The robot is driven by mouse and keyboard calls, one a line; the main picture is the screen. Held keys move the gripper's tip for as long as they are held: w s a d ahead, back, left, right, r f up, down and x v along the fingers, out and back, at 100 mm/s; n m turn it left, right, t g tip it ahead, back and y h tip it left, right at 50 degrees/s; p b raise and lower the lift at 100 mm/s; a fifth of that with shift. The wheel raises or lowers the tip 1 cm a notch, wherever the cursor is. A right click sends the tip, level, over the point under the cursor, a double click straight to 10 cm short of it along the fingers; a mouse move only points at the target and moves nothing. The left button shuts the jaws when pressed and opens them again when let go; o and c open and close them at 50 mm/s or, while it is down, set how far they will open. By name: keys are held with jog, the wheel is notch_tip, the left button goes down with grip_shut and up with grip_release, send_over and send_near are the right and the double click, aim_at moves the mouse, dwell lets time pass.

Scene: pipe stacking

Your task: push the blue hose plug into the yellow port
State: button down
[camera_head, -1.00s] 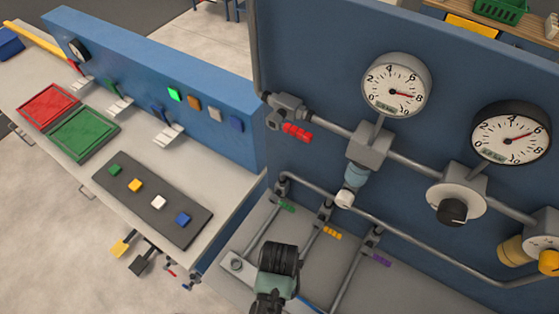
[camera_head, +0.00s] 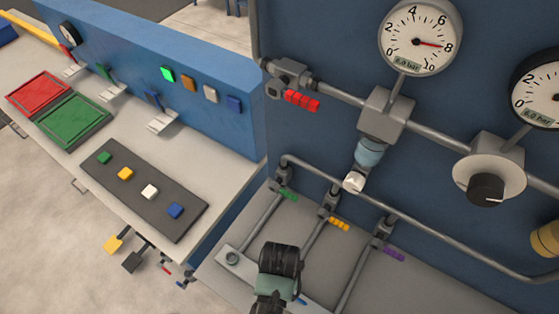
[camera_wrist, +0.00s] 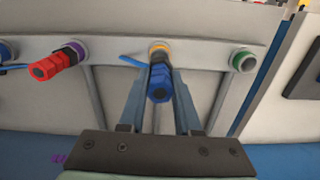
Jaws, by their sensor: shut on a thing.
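In the wrist view the blue hose plug (camera_wrist: 159,84) sits between the two fingers of my gripper (camera_wrist: 161,72), which is shut on it. Its hexagonal dark-centred end faces the camera. The yellow port (camera_wrist: 158,46) is directly beyond the plug's far end, with its ring partly covered. I cannot tell whether the plug's tip is inside the port or just in front of it. In the head view my wrist hides the fingers and the plug.
A red plug (camera_wrist: 54,65) is at the purple-ringed port (camera_wrist: 74,50) on the left. The green-ringed port (camera_wrist: 242,61) on the right is empty. A thin blue piece (camera_wrist: 131,62) sticks out left of the plug. Pipes and gauges (camera_head: 421,38) stand behind in the head view.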

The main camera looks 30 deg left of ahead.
jog(key=shift+f+b, duration=0.85)
jog(key=shift+f, duration=0.75)
dwell(0.7)
jog(key=c, duration=0.5)
grip_release()
notch_tip(320, 180, up, 13)
jog(key=shift+b, duration=0.45)
